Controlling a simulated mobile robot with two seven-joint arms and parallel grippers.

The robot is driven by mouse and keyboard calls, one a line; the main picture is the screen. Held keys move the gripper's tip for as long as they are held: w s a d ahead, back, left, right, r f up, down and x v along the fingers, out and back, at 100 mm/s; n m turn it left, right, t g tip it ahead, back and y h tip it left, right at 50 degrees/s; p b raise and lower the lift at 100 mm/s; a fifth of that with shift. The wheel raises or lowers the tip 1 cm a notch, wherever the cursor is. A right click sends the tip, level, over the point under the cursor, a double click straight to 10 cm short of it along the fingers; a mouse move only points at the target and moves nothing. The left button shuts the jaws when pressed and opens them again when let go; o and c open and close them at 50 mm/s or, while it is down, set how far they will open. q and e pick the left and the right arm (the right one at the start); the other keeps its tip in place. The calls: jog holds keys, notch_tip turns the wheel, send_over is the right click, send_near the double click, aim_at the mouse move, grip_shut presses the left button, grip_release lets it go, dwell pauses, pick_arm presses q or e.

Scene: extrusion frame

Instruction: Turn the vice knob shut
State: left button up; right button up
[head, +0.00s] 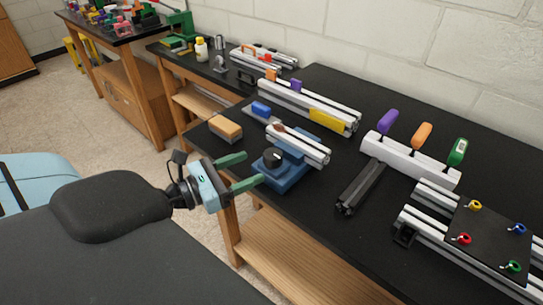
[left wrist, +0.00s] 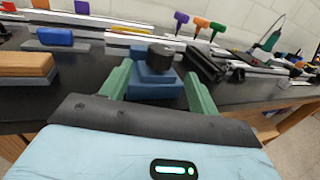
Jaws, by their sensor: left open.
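The vice (head: 287,168) is a blue block on the black bench, with a dark round knob (head: 273,156) on its near side. An aluminium extrusion (head: 300,147) lies along its top. My left gripper (head: 246,171) has green fingers, open and empty, pointing at the vice from the left, just short of the knob in the head view. In the left wrist view the knob (left wrist: 160,54) and the blue vice body (left wrist: 155,82) show between and beyond the two fingers (left wrist: 157,80). I cannot tell the exact gap to the knob. My right gripper is not in view.
An orange-and-tan block (head: 226,129) and a blue block (head: 261,108) stand left of and behind the vice. A dark bar (head: 361,187) and a white rack with coloured handles (head: 410,162) are to the right. Bare bench top lies between the vice and the dark bar.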

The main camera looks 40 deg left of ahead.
aim_at(268, 155)
pick_arm(q)
jog(key=p+x, duration=0.1)
jog(key=x, duration=0.2)
jog(key=p+x, duration=0.1)
jog(key=x, duration=0.2)
jog(key=shift+w+r, duration=0.15)
jog(key=shift+r, duration=0.05)
jog(key=shift+w+d+f, duration=0.1)
jog(key=shift+w+d, duration=0.15)
jog(key=shift+w, duration=0.2)
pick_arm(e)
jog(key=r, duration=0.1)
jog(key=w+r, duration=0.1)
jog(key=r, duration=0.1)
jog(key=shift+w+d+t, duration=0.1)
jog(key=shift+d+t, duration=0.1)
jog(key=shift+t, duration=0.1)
pick_arm(q)
jog(key=shift+c, duration=0.4)
